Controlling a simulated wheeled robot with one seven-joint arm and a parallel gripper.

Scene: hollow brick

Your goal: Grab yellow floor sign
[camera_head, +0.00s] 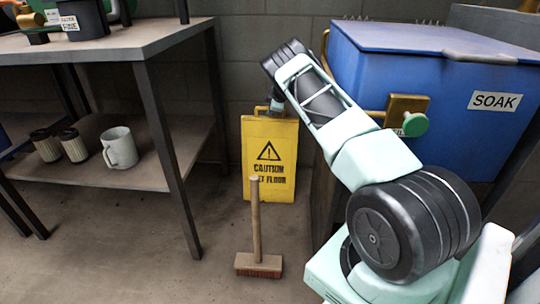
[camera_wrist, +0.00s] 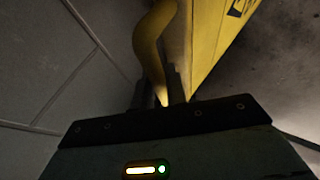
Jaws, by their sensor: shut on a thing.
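The yellow floor sign (camera_head: 269,150) stands upright against the back wall, between the shelf unit and the blue bin. It bears a black warning triangle and caution lettering. My gripper (camera_head: 276,108) is at the sign's top edge, reaching down to its handle, with the fingers small and partly hidden in the head view. In the wrist view my gripper (camera_wrist: 175,95) is shut on the yellow handle part of the sign, and the sign's panel (camera_wrist: 212,40) rises on the right. The exact finger contact is dark there.
A wooden-handled brush (camera_head: 257,230) stands on the floor just in front of the sign. A metal shelf unit (camera_head: 175,130) with a white mug (camera_head: 120,148) is at left. A blue bin (camera_head: 430,100) labelled SOAK is at right. The floor at front left of the brush is clear.

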